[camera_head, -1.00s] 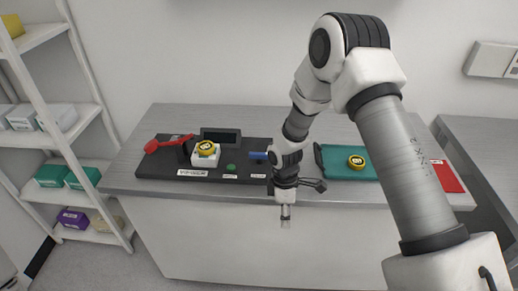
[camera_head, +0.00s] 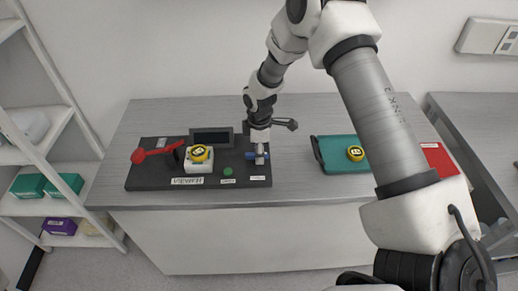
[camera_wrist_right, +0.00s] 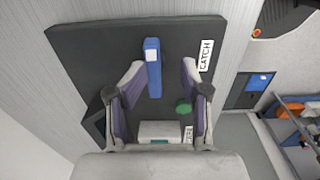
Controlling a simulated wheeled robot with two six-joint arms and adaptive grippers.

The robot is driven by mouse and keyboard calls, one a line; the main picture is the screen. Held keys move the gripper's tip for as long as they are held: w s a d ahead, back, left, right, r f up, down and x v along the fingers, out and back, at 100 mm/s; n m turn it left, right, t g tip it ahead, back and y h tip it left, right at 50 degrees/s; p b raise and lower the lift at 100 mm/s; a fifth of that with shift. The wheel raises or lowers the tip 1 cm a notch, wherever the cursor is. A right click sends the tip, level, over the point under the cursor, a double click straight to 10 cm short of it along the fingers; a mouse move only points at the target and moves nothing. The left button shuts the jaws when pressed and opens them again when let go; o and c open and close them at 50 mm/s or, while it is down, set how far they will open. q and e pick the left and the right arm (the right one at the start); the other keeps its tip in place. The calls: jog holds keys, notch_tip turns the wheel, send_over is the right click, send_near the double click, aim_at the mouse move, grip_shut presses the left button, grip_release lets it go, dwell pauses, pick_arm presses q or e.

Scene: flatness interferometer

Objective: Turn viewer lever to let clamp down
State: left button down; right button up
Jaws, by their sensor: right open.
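A label reading VIEWER (camera_head: 187,181) is in front of the white block, which bears a yellow and black disc (camera_head: 199,153). My right gripper (camera_head: 260,157) is open over the board's right end. In the right wrist view, the blue handle (camera_wrist_right: 153,68) lies between its spread fingers, apart from both, beside a CATCH label (camera_wrist_right: 205,56). My left gripper is not in view.
A green button (camera_head: 228,171) and a dark screen (camera_head: 212,137) are on or behind the board. To the right lie a teal tray (camera_head: 335,160) with another yellow disc (camera_head: 355,153) and a red pad (camera_head: 440,158). Shelves (camera_head: 50,150) stand at the left.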

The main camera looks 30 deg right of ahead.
jog(key=shift+w+a+f, duration=0.1)
jog(key=shift+w+f, duration=0.8)
jog(key=shift+c, duration=1.3)
jog(key=shift+s+a+r, duration=0.1)
jog(key=shift+s+r, duration=0.15)
jog(key=shift+r, duration=0.05)
grip_shut()
jog(key=shift+s+r, duration=0.15)
jog(key=shift+s, duration=0.1)
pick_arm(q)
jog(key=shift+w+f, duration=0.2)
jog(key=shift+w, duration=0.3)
pick_arm(e)
jog(key=shift+w, duration=0.1)
